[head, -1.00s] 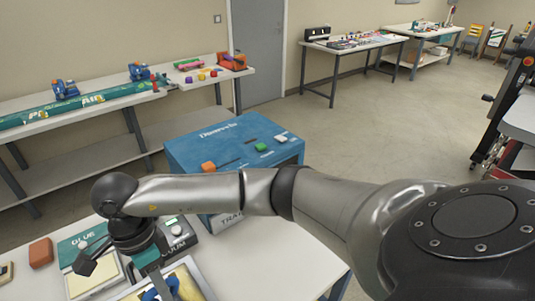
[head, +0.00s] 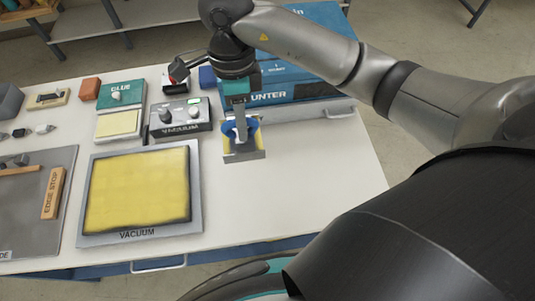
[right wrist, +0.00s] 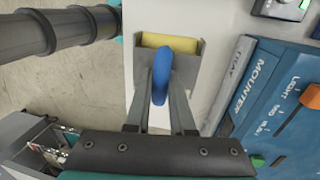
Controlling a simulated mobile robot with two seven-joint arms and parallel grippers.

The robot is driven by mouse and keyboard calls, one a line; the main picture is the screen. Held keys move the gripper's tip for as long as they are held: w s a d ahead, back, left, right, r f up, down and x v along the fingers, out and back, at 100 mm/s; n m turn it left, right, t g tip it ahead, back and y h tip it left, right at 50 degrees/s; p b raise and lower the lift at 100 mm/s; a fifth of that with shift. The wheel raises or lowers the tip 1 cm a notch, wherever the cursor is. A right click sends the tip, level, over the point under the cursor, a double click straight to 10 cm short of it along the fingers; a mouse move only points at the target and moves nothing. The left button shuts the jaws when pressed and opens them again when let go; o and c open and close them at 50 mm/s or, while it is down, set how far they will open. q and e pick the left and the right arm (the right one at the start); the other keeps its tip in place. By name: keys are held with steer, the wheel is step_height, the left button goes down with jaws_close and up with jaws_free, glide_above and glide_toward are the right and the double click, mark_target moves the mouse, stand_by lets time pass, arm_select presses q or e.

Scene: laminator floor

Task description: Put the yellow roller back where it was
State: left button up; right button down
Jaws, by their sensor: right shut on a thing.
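The yellow roller (right wrist: 170,41) has a blue handle (right wrist: 162,78), and my right gripper (right wrist: 162,88) is shut on that handle. In the head view the right gripper (head: 241,136) points down at the table, right of the vacuum control box. The blue handle (head: 229,128) shows at its fingertips. A grey holder (head: 246,157) lies around the roller there; in the right wrist view the holder (right wrist: 196,47) has the yellow roller between its sides. I cannot tell whether the roller rests in it or hovers just above. My left gripper is not in view.
Left of the holder are the vacuum control box (head: 180,118), the yellow vacuum mat with its grey frame (head: 196,222), and the glue unit (head: 121,95). The blue mounter machine (head: 305,88) stands close behind. The table (head: 325,175) is clear to the right.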

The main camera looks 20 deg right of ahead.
steer(key=shift+d, duration=0.25)
steer(key=shift+d+f, duration=0.1)
steer(key=shift+f, duration=9.85)
steer(key=shift+f, duration=0.2)
steer(key=c, duration=0.8)
jaws_free()
steer(key=shift+r, duration=0.15)
